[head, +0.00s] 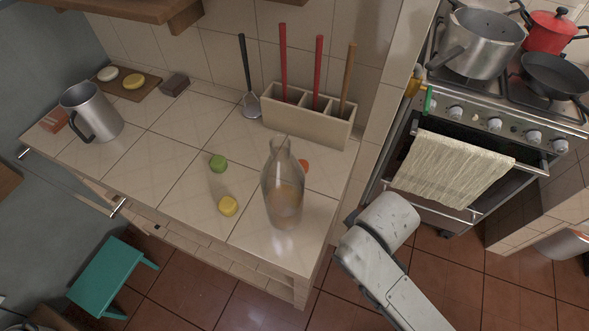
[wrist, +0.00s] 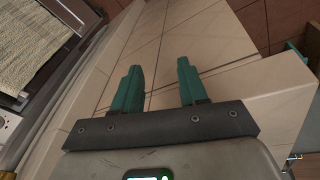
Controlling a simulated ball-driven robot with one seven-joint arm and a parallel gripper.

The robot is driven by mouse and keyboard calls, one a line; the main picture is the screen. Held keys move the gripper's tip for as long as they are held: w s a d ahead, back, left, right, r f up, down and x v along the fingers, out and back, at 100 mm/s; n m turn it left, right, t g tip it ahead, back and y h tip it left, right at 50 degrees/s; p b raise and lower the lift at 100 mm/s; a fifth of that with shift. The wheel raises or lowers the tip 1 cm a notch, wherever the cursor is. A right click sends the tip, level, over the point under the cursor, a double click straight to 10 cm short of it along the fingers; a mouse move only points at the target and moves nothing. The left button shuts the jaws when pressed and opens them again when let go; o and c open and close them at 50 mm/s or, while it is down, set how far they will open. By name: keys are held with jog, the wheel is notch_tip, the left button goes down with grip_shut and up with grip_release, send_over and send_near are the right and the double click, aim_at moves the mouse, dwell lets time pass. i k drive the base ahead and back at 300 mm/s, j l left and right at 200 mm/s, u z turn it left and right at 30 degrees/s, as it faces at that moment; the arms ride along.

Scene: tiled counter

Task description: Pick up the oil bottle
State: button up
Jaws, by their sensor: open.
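The oil bottle (head: 283,190) is clear glass with a narrow neck and stands upright near the right front of the tiled counter in the head view. I cannot make it out in the wrist view. My gripper (wrist: 160,82) shows in the wrist view, with two teal fingers apart and nothing between them. Beyond the fingers are pale counter tiles. In the head view part of my arm is at the lower right, right of the counter, and the fingers are not visible there.
A utensil holder (head: 309,117) stands at the back. A metal pitcher (head: 92,112) is at left. The stove (head: 480,125) is at right.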

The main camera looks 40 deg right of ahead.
aim_at(282, 178)
jog(key=j+z, duration=0.15)
jog(key=j, duration=0.35)
jog(key=j+z, duration=0.1)
jog(key=j, duration=0.4)
jog(key=k+j+z, duration=0.15)
jog(key=j, duration=0.35)
jog(key=k+j+z, duration=0.1)
jog(key=j, duration=0.4)
